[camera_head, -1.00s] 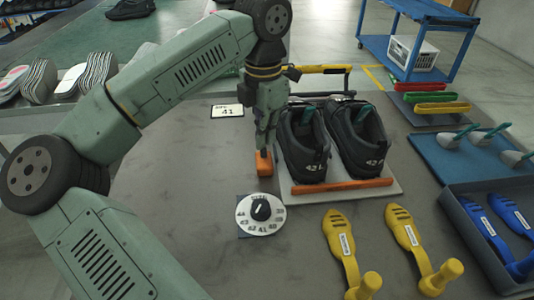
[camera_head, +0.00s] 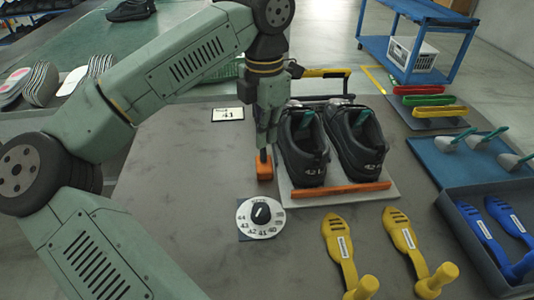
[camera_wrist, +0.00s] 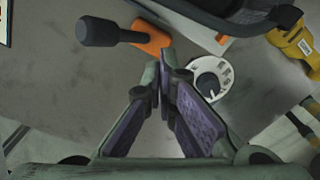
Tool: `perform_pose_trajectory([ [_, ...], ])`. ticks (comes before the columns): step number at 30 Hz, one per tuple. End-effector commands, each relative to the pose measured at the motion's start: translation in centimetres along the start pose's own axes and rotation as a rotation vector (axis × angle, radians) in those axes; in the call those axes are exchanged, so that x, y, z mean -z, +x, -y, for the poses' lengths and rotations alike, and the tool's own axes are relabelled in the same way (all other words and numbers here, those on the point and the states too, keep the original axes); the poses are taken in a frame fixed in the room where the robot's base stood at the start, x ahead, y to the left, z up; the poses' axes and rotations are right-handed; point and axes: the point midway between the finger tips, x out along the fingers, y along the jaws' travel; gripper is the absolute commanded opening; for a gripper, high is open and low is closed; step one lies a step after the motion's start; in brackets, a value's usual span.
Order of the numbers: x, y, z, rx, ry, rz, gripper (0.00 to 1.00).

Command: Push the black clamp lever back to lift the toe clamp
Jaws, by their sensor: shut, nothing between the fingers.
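The black clamp lever (camera_wrist: 98,31) shows in the wrist view as a thick black handle on a short stem from an orange block (camera_wrist: 153,40). In the head view the orange block (camera_head: 264,168) sits at the left edge of the shoe plate; my gripper largely hides the lever there. My gripper (camera_head: 266,142) is shut and empty, pointing down just above and behind the block. In the wrist view its closed fingertips (camera_wrist: 164,66) appear near the block, apart from the handle. A yellow-and-black bar (camera_head: 322,72), seemingly the toe clamp, stands behind two black shoes (camera_head: 330,140).
A white size dial (camera_head: 261,217) lies in front of the block. Two yellow lasts (camera_head: 340,250) lie front right, beside a bin of blue ones (camera_head: 490,235). The grey table left of the block is clear.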

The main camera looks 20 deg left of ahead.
Motion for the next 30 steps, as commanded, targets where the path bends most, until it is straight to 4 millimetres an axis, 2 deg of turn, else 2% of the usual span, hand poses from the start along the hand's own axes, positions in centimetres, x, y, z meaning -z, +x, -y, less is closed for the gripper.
perform_pose_trajectory([
  [1,0.0,-0.7,0.0,0.0,0.0,0.0,0.0],
  [21,0.0,-6.0,0.0,0.0,0.0,0.0,0.0],
  [30,0.0,-6.1,0.0,0.0,0.0,0.0,0.0],
])
